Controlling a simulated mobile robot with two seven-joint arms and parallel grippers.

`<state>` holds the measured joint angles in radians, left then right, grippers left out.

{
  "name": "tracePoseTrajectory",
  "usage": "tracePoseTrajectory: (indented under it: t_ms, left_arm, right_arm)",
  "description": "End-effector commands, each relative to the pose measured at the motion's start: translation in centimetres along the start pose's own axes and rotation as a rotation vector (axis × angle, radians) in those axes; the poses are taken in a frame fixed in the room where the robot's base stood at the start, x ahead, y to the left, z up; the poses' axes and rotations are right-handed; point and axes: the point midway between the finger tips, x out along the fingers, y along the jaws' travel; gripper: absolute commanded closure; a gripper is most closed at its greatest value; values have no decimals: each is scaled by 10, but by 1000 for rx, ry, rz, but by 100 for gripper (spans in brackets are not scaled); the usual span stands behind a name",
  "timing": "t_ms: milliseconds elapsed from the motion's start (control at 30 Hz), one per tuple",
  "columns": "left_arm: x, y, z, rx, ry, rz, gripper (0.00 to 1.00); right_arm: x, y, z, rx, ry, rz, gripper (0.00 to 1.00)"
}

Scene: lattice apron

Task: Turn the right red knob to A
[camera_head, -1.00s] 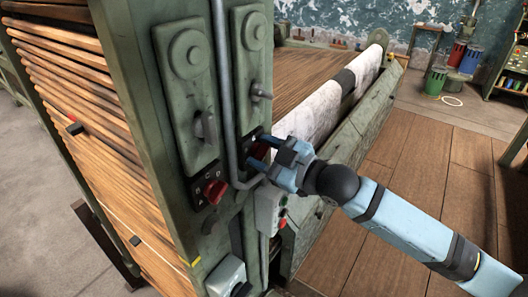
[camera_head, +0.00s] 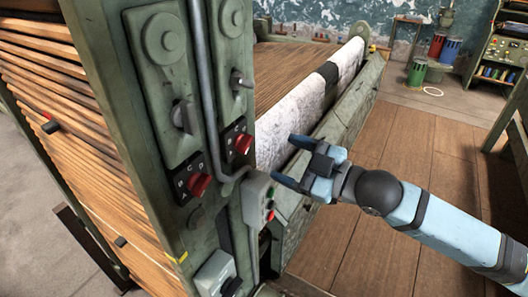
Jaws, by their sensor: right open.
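The right red knob (camera_head: 243,143) sits on a dark plate lettered A, B, C and D, on the right green panel of the machine's end frame. The picture is too small to tell which letter it points to. The left red knob (camera_head: 198,185) sits on a similar plate, lower and to the left. My right gripper (camera_head: 288,161) is open and empty, to the right of the right knob and apart from it, its blue fingers pointing left towards the machine. My left gripper is not in view.
A grey conduit (camera_head: 205,85) runs down between the two panels and bends below the right knob. Grey levers (camera_head: 181,116) stick out above the knobs. Wooden floor lies open at right.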

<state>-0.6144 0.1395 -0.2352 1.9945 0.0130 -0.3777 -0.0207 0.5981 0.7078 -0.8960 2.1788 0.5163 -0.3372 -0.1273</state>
Motion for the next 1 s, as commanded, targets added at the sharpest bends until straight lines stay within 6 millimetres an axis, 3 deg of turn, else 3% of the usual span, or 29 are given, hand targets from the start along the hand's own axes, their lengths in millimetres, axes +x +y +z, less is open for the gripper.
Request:
tracePoseTrajectory:
  t_ms: [100,300,833,1000]
  left_arm:
    - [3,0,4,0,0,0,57]
    - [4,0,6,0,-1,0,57]
    - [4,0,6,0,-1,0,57]
    - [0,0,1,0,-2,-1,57]
  right_arm:
    - [-22,-1,2,-1,-3,0,28]
    - [-39,0,0,-1,0,0,28]
    - [-42,0,0,1,0,1,28]
    - [-38,-7,9,51,-8,26,28]
